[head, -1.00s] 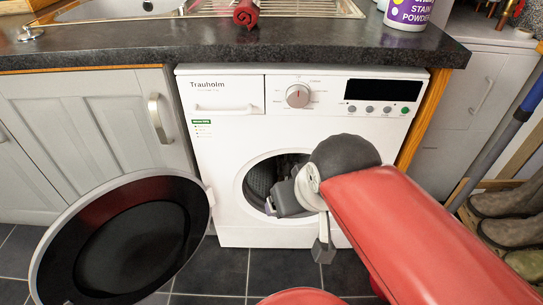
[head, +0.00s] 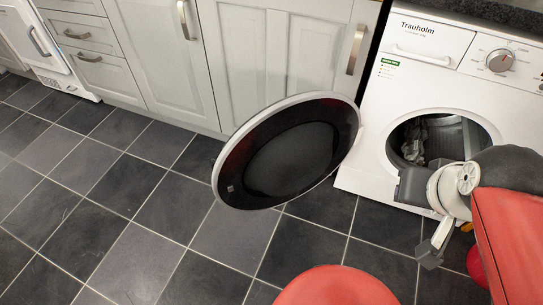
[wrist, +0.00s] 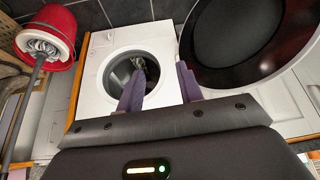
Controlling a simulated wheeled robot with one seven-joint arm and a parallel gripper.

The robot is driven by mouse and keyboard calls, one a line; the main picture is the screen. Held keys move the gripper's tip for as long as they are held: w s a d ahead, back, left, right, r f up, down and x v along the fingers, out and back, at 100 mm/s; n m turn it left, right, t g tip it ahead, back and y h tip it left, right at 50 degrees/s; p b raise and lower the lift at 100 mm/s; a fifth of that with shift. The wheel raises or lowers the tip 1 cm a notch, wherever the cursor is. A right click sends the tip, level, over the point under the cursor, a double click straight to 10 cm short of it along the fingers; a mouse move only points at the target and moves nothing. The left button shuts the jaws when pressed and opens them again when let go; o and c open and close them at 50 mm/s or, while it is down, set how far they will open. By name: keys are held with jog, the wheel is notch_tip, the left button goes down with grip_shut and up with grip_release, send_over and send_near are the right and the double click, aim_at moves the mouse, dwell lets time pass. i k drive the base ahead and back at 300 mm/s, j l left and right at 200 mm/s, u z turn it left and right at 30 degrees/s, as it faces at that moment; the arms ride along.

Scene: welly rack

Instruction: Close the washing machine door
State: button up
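The washing machine (head: 380,140) is white, with its round drum opening (head: 465,140) uncovered and some cloth inside. Its door (head: 290,150), a dark round disc with a pale rim, stands wide open to the left of the opening. My gripper (head: 415,215) is in front of the machine, right of the door and apart from it. In the wrist view my gripper (wrist: 160,88) has its two purple fingers spread with nothing between them. The door (wrist: 245,45) shows at the upper right there, beyond the right finger. The machine (wrist: 170,60) lies ahead, appearing rotated.
Grey cabinets (head: 275,60) with metal handles line the wall left of the machine. The dark tiled floor (head: 130,215) is clear to the left and below the door. A red bucket with a mop (wrist: 45,40) shows at the upper left in the wrist view.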

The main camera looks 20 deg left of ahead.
aim_at(290, 147)
jog(key=j+z, duration=0.2)
jog(key=j, duration=0.25)
jog(key=j+z, duration=0.2)
jog(key=j, duration=0.25)
jog(key=j+z, duration=0.2)
jog(key=j, duration=0.25)
jog(key=k+j+z, duration=0.25)
jog(key=j, duration=0.2)
jog(key=j+z, duration=0.2)
jog(key=j, duration=0.25)
jog(key=k+j+z, duration=0.1)
jog(key=j, duration=0.25)
jog(key=k+j, duration=0.2)
jog(key=j, duration=0.15)
jog(key=k+l+u, duration=0.2)
jog(key=l, duration=0.25)
jog(key=l+u, duration=0.2)
jog(key=l, duration=0.25)
